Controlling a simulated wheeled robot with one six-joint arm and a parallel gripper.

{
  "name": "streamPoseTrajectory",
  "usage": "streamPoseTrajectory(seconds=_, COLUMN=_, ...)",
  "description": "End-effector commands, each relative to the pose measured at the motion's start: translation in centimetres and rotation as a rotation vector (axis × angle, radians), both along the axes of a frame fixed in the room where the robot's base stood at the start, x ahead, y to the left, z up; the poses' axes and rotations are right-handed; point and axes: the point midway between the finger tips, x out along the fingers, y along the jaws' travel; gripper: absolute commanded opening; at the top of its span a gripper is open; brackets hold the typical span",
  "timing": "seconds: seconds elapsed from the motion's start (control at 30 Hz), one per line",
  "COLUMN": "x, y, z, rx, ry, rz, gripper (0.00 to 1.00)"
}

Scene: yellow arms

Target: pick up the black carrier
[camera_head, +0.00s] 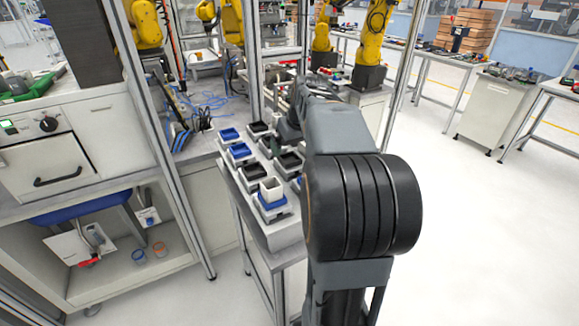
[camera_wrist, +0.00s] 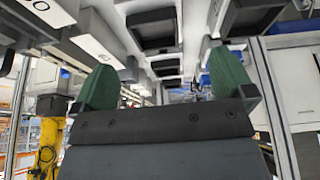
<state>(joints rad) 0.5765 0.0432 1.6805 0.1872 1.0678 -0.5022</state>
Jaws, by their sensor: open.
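Several black carriers sit in grey holders on a narrow bench: one at the back (camera_head: 258,128), one in the middle (camera_head: 271,144), one at the front left (camera_head: 254,171) and one to the right (camera_head: 289,160). I cannot tell which one the task means. My gripper (camera_wrist: 165,80) shows two green fingers, spread wide with nothing between them. Beyond the fingers, the wrist view shows dark carriers in grey holders, the closest a large one (camera_wrist: 152,25) at the top. In the head view my arm largely hides the gripper, which is over the bench's far right side.
Blue carriers (camera_head: 239,151) stand among the black ones; a white square container (camera_head: 271,189) sits on the front blue one. A metal frame post (camera_head: 172,165) rises left of the bench. Yellow robot arms (camera_head: 375,35) stand behind. The floor at right is clear.

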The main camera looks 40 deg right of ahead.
Motion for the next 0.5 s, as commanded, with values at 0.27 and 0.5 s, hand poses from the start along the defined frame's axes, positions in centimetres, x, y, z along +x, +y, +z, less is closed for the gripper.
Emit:
streamPoseTrajectory(seconds=0.27, x=0.9, y=-0.1, z=-2.3, rx=0.0, ry=0.0, rz=0.0, gripper=1.0)
streamPoseTrajectory(seconds=0.5, x=1.7, y=-0.6, z=-4.4, rx=0.003, ry=0.003, rz=0.0, gripper=1.0)
